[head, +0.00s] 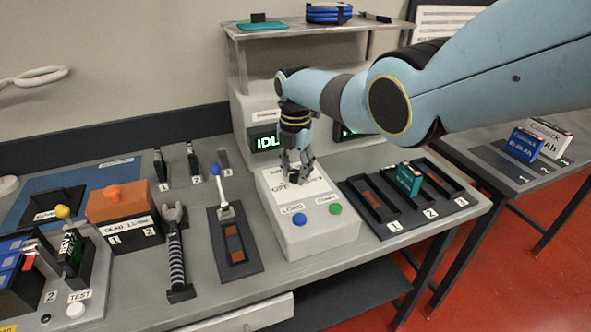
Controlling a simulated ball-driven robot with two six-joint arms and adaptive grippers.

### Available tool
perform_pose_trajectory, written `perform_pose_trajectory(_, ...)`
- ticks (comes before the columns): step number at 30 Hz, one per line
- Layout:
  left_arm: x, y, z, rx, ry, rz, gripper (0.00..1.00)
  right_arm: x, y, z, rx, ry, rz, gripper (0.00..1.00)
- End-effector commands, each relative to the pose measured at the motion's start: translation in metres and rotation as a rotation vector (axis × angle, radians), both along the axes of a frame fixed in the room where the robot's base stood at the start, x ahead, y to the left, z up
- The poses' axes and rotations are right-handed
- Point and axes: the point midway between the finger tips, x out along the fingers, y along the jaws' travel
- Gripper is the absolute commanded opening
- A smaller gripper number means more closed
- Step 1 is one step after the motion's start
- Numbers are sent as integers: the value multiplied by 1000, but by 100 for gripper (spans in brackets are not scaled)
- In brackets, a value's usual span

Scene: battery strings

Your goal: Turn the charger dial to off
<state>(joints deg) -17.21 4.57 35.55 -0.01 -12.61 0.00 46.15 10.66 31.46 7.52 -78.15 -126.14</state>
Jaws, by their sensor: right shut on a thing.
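The charger (283,231) is a pale box in the middle of the bench, with a blue button marked LOAD and a green button on its front. My right gripper (297,180) points down onto the charger's sloped top face and is shut on the dial, a dark knob there. The gripper hides most of the dial, and I cannot read its setting. Part of the word OFF shows just left of the gripper. My left gripper is not in view.
A black slotted tray (385,228) with a teal battery (409,179) stands right of the charger. An orange box (120,204) is further left. A shelf (310,27) overhangs behind.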

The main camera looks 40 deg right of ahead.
Motion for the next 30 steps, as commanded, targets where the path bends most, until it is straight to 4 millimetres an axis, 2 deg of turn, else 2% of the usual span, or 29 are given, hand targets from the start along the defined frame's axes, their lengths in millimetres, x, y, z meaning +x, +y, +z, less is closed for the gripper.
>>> perform_pose_trajectory(9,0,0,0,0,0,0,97,1,1,1,1,-3,87,0)
perform_pose_trajectory(23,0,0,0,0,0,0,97,1,0,1,1,-2,97,0)
perform_pose_trajectory(24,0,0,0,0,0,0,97,1,0,1,1,-2,97,36)
perform_pose_trajectory(28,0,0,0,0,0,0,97,0,0,1,0,-1,97,53)
perform_pose_trajectory(30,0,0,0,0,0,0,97,0,0,0,0,-1,96,55)
